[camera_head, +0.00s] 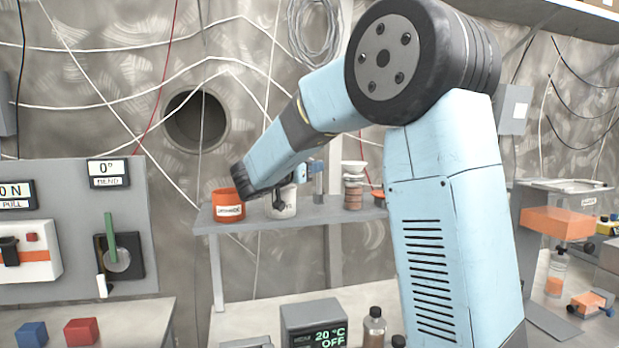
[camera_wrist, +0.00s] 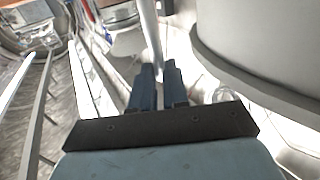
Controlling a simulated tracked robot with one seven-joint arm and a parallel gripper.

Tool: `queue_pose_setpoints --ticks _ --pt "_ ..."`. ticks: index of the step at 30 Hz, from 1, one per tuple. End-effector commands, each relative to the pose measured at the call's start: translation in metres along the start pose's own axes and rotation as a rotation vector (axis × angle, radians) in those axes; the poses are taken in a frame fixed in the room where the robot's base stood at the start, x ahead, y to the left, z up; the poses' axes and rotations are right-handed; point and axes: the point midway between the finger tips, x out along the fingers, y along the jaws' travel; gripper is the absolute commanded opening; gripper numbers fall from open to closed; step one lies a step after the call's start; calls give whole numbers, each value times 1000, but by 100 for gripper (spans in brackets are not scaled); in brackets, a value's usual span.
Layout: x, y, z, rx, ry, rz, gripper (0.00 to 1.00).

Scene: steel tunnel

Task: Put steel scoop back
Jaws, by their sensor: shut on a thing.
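My gripper (camera_wrist: 157,70) shows in the wrist view with its two dark blue fingers close together. They are shut on a slim pale metal rod, which I take to be the steel scoop's handle (camera_wrist: 150,32); it runs up between the fingertips. The scoop's bowl cannot be made out. In the head view my forearm reaches to the shelf and hides most of the gripper and the scoop. A white pot (camera_head: 284,206) with partly hidden lettering stands on the shelf behind my arm. An orange labelled pot (camera_head: 228,206) stands to its left.
The grey shelf (camera_head: 330,212) also carries a stack of brown discs (camera_head: 353,192) under a white dish. Below it are a display box (camera_head: 314,323) and a bottle (camera_head: 374,325). A control panel (camera_head: 75,230) stands left. A large grey curved surface (camera_wrist: 270,45) is close on the wrist view's right.

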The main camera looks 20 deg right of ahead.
Motion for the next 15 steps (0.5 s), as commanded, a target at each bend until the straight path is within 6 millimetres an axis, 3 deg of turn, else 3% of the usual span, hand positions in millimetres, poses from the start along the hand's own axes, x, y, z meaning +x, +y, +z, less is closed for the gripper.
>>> queue_pose_setpoints --ticks 5,15 --pt "-2 0 23 -3 1 -1 0" --pt "-2 0 26 -1 1 -2 0"
